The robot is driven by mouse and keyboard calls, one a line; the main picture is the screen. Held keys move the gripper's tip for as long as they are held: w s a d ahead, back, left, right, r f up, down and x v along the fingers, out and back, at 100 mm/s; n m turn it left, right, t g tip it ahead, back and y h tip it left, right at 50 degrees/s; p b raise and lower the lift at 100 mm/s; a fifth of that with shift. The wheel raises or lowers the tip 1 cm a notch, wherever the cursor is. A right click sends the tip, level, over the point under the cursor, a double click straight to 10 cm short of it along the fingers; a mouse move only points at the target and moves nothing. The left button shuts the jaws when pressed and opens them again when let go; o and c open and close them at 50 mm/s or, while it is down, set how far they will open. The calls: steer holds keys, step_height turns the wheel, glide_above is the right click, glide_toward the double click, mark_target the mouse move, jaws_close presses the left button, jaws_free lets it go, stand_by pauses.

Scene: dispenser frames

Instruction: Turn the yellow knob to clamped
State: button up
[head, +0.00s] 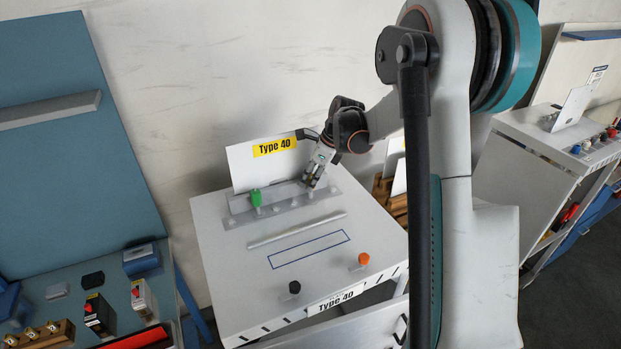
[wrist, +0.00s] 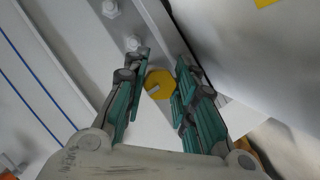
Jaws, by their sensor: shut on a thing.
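The yellow knob (wrist: 158,84) shows in the wrist view, between the fingers of my gripper (wrist: 160,88). It has a light mark on its face. The fingers are shut on it from both sides. In the head view my gripper (head: 313,178) is at the right end of the grey rail on the dispenser's top. The knob is hidden behind the gripper there. I cannot read any clamped marking near the knob.
A green knob (head: 256,197) stands toward the rail's left end. A white panel with a yellow "Type 40" label (head: 274,147) rises behind. An orange knob (head: 363,259) and a black knob (head: 295,287) sit near the front. The blue-outlined area (head: 309,249) is clear.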

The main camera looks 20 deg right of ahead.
steer(key=n+g+b, duration=0.1)
steer(key=n+b, duration=0.1)
steer(key=n, duration=0.1)
steer(key=shift+f+y, duration=0.1)
steer(key=shift+y, duration=0.2)
steer(key=n+b, duration=0.1)
steer(key=n, duration=0.1)
steer(key=n+g+b, duration=0.1)
steer(key=n, duration=0.1)
steer(key=shift+n+g+y, duration=0.3)
steer(key=shift+y, duration=0.1)
steer(key=o, duration=0.8)
